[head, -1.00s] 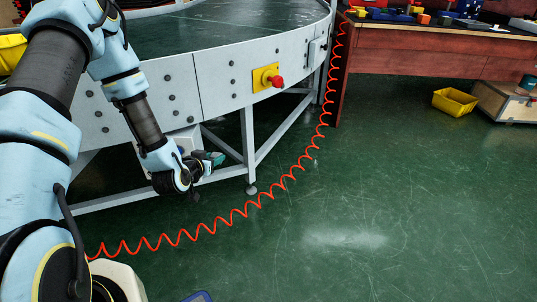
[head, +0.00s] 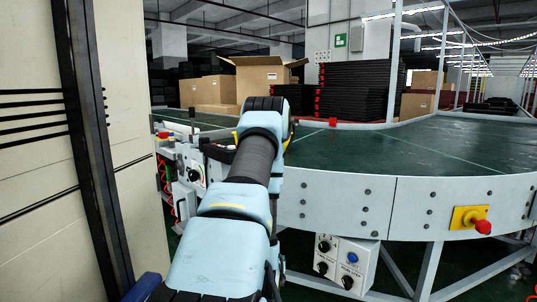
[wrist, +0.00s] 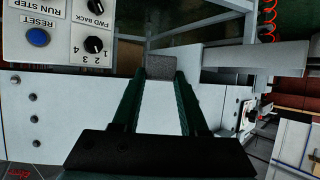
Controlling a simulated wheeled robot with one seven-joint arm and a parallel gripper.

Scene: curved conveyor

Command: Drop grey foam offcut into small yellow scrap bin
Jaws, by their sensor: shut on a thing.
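In the wrist view, my gripper (wrist: 162,79) is shut on the grey foam offcut (wrist: 160,66), a small dark grey block held between the two green fingertips. The gripper and the offcut do not show in the head view, where my arm reaches forward to the conveyor's edge. The small yellow scrap bin cannot be made out in either current view.
The curved conveyor (head: 390,150) fills the right of the head view, with a red stop button (head: 482,226) on its side. A control box (head: 345,265) hangs below; its knobs show close in the wrist view. A pale cabinet (head: 40,170) stands close at left.

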